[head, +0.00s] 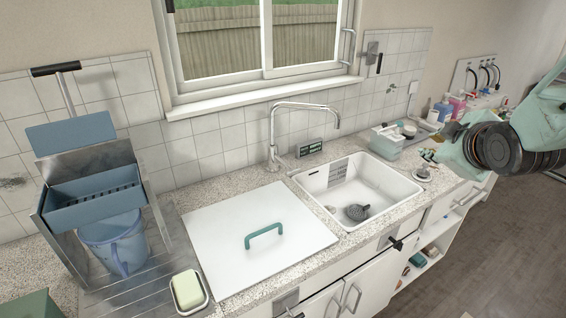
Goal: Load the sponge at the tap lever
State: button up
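A pale yellow-green block (187,290), which looks like the sponge or a bar of soap, lies in a small white dish (205,306) at the lower left. The chrome tap (273,127) stands behind the sink, its spout arching right. A small lever-like part (294,172) shows near its base, too small to make out clearly. My arm enters from the right, and its teal end, my gripper (456,143), is over the far right counter, well away from block and tap. Its fingers cannot be made out, and I see nothing held.
A white sink (391,192) holds a grey round-headed object (357,212). Left of it is a white lid (215,250) with a teal handle (264,235). A metal rack (160,215) with a blue bin (95,198) and blue jug (116,245) stands at left. Bottles (457,107) crowd the right.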

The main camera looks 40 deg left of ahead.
aim_at(275, 156)
jog(key=s+a+f+n+g+y+b, duration=0.1)
jog(key=a+f+n+y, duration=0.15)
jog(key=a+f, duration=0.45)
jog(key=s+a+f+n+y, duration=0.1)
jog(key=a+f+n+y, duration=0.15)
jog(key=a, duration=0.85)
jog(key=s+a+f+n+g+y+b, duration=0.15)
jog(key=a+f+n, duration=0.3)
jog(key=a, duration=0.45)
jog(key=s+a+f+y, duration=0.1)
jog(key=s+a+f, duration=0.1)
jog(key=s+a+f+n+g+y, duration=0.1)
jog(key=s+a+f, duration=0.1)
jog(key=a, duration=0.1)
jog(key=s+a+f+n+y, duration=0.1)
jog(key=s+a+f, duration=0.1)
jog(key=f, duration=0.1)
jog(key=shift+s+a+f+g+y, duration=0.1)
jog(key=shift+s+a+g+y, duration=0.25)
jog(key=shift+s+a, duration=0.05)
jog(key=shift+s+a+f+n, duration=0.3)
jog(key=shift+s+n, duration=0.05)
jog(key=shift+s, duration=0.1)
jog(key=shift+a+b, duration=0.15)
jog(key=shift+b, duration=0.15)
jog(key=shift+b+x, duration=0.75)
jog(key=shift+x, duration=6.05)
jog(key=shift+r, duration=0.1)
jog(key=shift+c, duration=0.7)
grip_shut()
